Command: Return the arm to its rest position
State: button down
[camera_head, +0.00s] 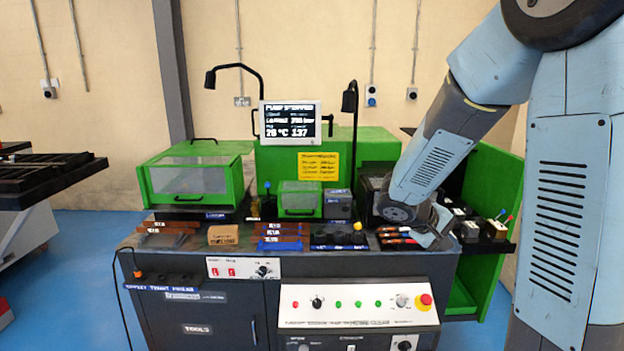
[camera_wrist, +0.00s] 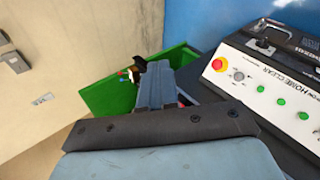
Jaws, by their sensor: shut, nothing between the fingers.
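My arm comes down from the upper right in the head view, bent at the elbow. Its wrist end is over the right end of the dark workbench (camera_head: 350,264). My gripper (camera_head: 434,236) is partly hidden behind the wrist there and points down and to the right. In the wrist view my gripper (camera_wrist: 158,72) is shut, with nothing held, in front of a green panel (camera_wrist: 108,97). Whether it touches the bench or anything on it, I cannot tell.
A control panel with a red emergency button (camera_head: 424,301) is on the bench front. A monitor (camera_head: 290,122) stands behind. Levers with red and blue knobs (camera_head: 499,222) stand right of my gripper. A green-framed clear cover (camera_head: 195,180) is at left. Blue floor (camera_head: 95,285) is open at left.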

jog(key=s+a+r+m+t+y, duration=0.1)
jog(key=s+a+r+y, duration=0.3)
jog(key=s+r, duration=0.3)
jog(key=s+a+r+m+t+y, duration=0.2)
jog(key=s+a+r+y, duration=0.3)
jog(key=s, duration=0.8)
jog(key=shift+r+t, duration=0.3)
jog(key=shift+r, duration=0.65)
jog(key=c, duration=1.8)
grip_release()
jog(key=shift+s+a, duration=0.1)
